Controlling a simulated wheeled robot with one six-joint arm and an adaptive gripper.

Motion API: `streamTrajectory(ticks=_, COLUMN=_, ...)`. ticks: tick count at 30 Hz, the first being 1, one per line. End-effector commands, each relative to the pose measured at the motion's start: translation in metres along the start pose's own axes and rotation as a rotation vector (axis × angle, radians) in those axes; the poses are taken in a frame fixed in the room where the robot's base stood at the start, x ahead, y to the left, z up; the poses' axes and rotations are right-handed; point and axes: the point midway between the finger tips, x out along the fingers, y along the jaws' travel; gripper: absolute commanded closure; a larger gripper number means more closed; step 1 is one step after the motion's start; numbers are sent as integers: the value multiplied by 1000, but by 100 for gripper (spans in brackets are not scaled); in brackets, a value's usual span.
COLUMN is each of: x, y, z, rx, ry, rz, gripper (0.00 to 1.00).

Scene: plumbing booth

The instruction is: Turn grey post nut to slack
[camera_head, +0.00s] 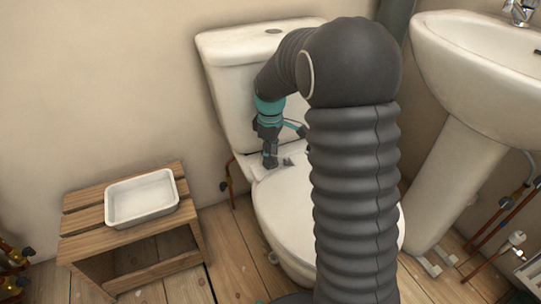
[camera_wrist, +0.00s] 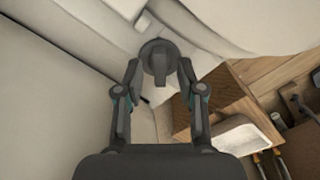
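The grey post nut (camera_wrist: 158,52) shows in the wrist view as a round dark grey disc with a raised wing across it. My gripper (camera_wrist: 159,72) has its two fingers apart, one on each side of the nut, with gaps visible between the fingers and the wing. In the head view my gripper (camera_head: 270,158) points down at the back of the toilet bowl, in front of the cistern. A small grey piece (camera_head: 288,161) shows just right of it there; I cannot tell whether it is the same nut.
The white toilet cistern (camera_head: 226,80) stands close behind my gripper, and the toilet lid (camera_head: 285,205) lies in front. A wooden stool (camera_head: 83,222) with a white tray (camera_head: 142,216) is at left. A washbasin (camera_head: 465,75) is at right. My arm hides part of the toilet.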

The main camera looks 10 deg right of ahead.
Motion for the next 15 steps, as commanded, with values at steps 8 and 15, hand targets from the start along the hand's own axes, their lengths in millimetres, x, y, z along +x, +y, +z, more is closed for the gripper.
streamTrajectory(ticks=8, x=6, y=0, z=0, rx=0, ry=1, rz=1, gripper=61)
streamTrajectory(ticks=15, x=5, y=0, z=0, rx=0, ry=0, rz=1, gripper=94)
